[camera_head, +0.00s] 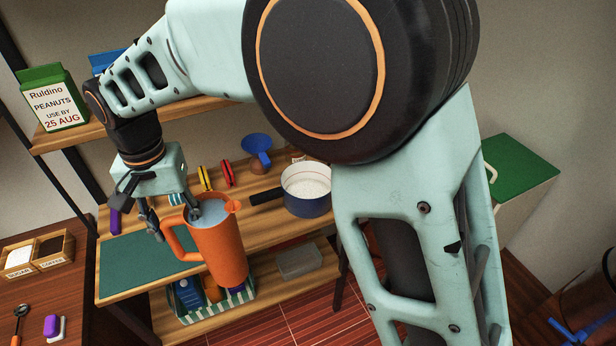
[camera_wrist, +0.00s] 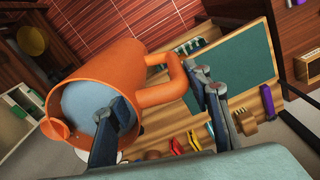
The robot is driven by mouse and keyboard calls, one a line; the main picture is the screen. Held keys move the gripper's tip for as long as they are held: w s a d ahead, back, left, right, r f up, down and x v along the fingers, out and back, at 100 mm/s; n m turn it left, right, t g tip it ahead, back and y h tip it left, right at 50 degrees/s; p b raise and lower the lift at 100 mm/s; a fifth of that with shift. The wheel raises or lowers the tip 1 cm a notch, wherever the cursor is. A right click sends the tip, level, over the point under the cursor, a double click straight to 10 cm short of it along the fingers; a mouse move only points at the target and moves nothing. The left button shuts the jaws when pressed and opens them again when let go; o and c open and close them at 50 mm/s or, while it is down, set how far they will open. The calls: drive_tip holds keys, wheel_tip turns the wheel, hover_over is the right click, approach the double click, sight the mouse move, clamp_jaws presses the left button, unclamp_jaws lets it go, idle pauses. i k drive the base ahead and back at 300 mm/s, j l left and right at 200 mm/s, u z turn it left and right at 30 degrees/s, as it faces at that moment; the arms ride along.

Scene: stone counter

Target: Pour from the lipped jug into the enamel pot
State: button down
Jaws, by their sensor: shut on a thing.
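The orange lipped jug (camera_head: 220,248) is in the air in front of the wooden counter, nearly upright with a slight lean. Its spout points right and its handle left; a pale blue-grey surface shows inside. My gripper (camera_head: 175,218) is shut on the jug, one finger inside the mouth and the other outside the handle. The wrist view shows the jug (camera_wrist: 118,70) and both fingers of my gripper (camera_wrist: 165,112) the same way. The enamel pot (camera_head: 308,205), white above and blue below, stands on the counter to the right, its dark handle pointing left. Whitish contents show inside it.
A blue funnel-like cup (camera_head: 257,145) stands behind the pot. Small yellow and red items (camera_head: 227,172) lie at the back. A green mat (camera_head: 140,262) covers the left counter. A peanuts carton (camera_head: 55,98) stands on the upper shelf. A striped basket (camera_head: 195,312) sits below.

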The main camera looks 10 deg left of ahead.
sight(305, 189)
drive_tip(key=i, duration=1)
